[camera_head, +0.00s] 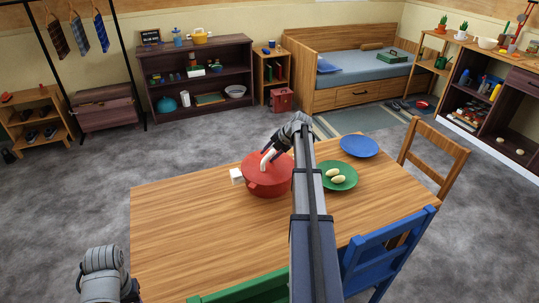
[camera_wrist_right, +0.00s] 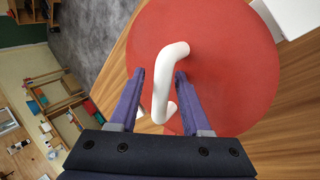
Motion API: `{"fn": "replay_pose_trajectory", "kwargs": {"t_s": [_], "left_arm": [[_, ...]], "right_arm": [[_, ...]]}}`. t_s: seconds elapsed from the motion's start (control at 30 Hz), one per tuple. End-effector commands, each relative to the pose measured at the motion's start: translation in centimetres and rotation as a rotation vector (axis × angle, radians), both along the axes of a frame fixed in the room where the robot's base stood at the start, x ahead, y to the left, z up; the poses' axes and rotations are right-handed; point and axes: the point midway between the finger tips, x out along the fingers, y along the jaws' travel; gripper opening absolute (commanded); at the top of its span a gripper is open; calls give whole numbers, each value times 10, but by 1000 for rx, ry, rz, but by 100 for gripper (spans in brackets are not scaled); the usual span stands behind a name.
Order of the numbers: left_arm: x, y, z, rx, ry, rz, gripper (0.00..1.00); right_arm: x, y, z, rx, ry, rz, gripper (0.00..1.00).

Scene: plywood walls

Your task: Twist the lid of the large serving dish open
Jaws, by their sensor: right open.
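The large serving dish (camera_head: 265,185) is red and stands on the wooden table. Its round red lid (camera_wrist_right: 230,60) carries a white curved handle (camera_wrist_right: 162,85), which also shows in the head view (camera_head: 267,160). In the right wrist view my right gripper (camera_wrist_right: 160,74) is open, with its two purple fingers on either side of the handle and gaps on both sides. In the head view my right arm reaches over the table, and its gripper (camera_head: 276,143) is just above the dish. Part of my left arm shows at the lower left; its gripper fingers are not visible.
A white block (camera_head: 236,176) sits left of the dish. A green plate (camera_head: 338,176) with pale oval items and a blue plate (camera_head: 359,146) lie to the right. Blue (camera_head: 390,245), green and wooden chairs stand around the table (camera_head: 180,225). The table's left part is clear.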

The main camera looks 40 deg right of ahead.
Motion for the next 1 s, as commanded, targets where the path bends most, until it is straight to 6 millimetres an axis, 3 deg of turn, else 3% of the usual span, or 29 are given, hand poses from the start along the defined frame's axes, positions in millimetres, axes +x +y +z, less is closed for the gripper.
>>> {"fn": "replay_pose_trajectory", "kwargs": {"t_s": [0.27, 0.73, 1.0], "left_arm": [[0, 0, 6, 0, 0, 0, 50], [0, 0, 58, 0, 0, 0, 50], [0, 0, 66, 0, 0, 0, 50]], "right_arm": [[-5, -2, 5, -2, 6, 0, 59], [-33, -12, 58, 0, 1, 0, 59], [-41, -16, 66, 0, 0, 0, 59]]}}
